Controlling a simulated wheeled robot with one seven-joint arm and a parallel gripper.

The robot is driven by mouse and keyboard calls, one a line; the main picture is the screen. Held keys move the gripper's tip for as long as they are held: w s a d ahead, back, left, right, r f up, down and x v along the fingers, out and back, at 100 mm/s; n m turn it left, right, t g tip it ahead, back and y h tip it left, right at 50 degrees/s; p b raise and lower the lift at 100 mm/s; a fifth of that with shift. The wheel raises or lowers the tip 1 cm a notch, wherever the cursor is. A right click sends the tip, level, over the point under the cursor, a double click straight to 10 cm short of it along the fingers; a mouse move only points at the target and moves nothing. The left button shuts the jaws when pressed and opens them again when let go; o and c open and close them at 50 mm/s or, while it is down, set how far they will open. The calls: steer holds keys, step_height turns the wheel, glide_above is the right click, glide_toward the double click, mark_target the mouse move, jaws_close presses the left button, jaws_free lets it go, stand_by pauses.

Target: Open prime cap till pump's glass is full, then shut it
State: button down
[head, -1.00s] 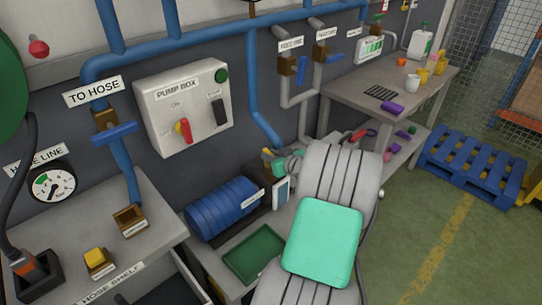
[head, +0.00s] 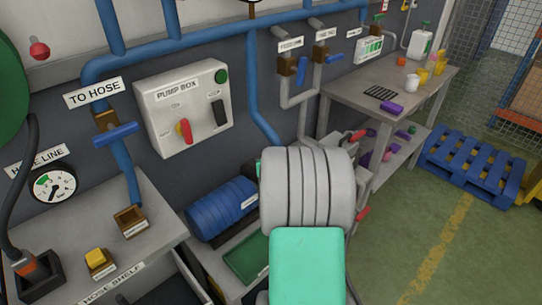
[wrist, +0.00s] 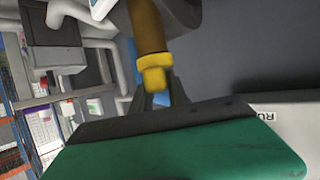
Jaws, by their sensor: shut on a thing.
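The pump (head: 222,208) is a blue ribbed motor unit on the low bench, left of my arm. My arm hides its right end, with the glass and the prime cap, in the head view. My gripper (wrist: 157,92) shows only in the wrist view. Its dark fingers are shut around the lower end of a yellow cap (wrist: 154,73), which sits on a brass-coloured stem (wrist: 146,28). I take this for the prime cap. I cannot see the glass's level.
The pump box (head: 184,105) with a red knob is on the wall. A green tray (head: 246,256) lies in front of the pump. Blue pipes with valves run above. A workbench (head: 345,88) stands at right, and a blue pallet (head: 474,165) lies on open floor.

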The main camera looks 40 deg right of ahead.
steer(key=m+b, duration=0.1)
steer(key=g+h+b, duration=0.1)
steer(key=m+g+h+b, duration=0.1)
steer(key=shift+w+a+f+m, duration=0.2)
steer(key=shift+w+f+m, duration=0.05)
steer(key=shift+f+m, duration=0.05)
steer(key=m+g+h+b, duration=0.2)
steer(key=b, duration=0.2)
steer(key=shift+f+m+g, duration=0.1)
steer(key=shift+m+g, duration=0.3)
steer(key=m+g+h+b, duration=0.1)
steer(key=m+g+b, duration=0.1)
steer(key=shift+s+d+m+g+b, duration=0.1)
steer(key=shift+m+g+b, duration=0.2)
steer(key=shift+g+b, duration=0.1)
steer(key=shift+s+r+m+g+h+b, duration=0.1)
steer(key=shift+r+m+g+h+b, duration=0.1)
steer(key=shift+m+g, duration=0.55)
steer(key=shift+r+m+g+h+b, duration=0.1)
steer(key=shift+r+m+g+b, duration=0.1)
steer(key=shift+m+g, duration=0.5)
steer(key=shift+d+g, duration=0.1)
steer(key=shift+g, duration=0.15)
steer(key=c, duration=1.5)
jaws_free()
steer(key=shift+d, duration=0.1)
steer(key=shift+o, duration=1.1)
